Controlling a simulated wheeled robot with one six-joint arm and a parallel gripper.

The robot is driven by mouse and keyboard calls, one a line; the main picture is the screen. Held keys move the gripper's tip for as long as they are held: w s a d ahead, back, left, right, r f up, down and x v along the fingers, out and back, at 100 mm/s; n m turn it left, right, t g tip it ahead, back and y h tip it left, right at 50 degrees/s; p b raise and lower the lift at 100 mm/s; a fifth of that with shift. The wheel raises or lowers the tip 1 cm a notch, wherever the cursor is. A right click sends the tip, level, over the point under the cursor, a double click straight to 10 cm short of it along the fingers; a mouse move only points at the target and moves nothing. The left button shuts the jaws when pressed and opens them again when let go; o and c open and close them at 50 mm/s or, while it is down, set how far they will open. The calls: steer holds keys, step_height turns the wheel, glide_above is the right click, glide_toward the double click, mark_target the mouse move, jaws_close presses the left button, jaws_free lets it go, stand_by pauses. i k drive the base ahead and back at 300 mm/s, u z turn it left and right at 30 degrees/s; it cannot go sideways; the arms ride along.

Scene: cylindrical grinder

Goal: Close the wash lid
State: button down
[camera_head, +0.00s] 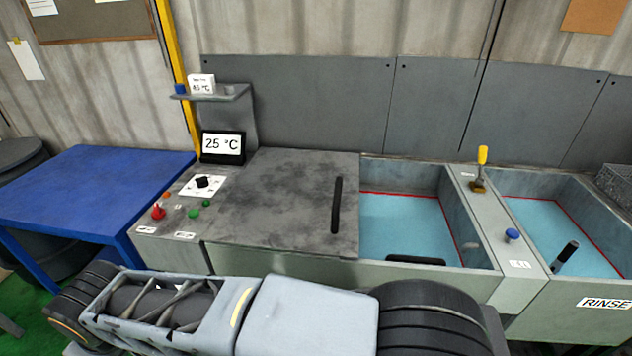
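A flat grey lid panel (275,190) with a mottled surface and a long black handle (336,205) near its right edge lies level on the left part of the grey wash station. To its right is an open tank (470,238) with light blue liquid (400,222) and a red line around its inner walls. The panel does not cover this tank's visible opening. A black bar (415,260) sits at the tank's front edge. I cannot read a wash label. My arm crosses the bottom of the picture, in front of the station; my gripper is not in view.
A second open tank, labelled RINSE (605,303), is at the right with a black handle (565,253). A yellow-topped lever (481,165) and blue knob (511,235) stand on the divider. Left are a control panel (180,212), a 25 °C display (222,146) and blue table (95,190).

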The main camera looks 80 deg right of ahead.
mark_target(286, 199)
steer(key=z, duration=0.55)
steer(key=i, duration=0.75)
steer(key=z, duration=1.05)
steer(key=i, duration=0.3)
steer(key=z, duration=0.35)
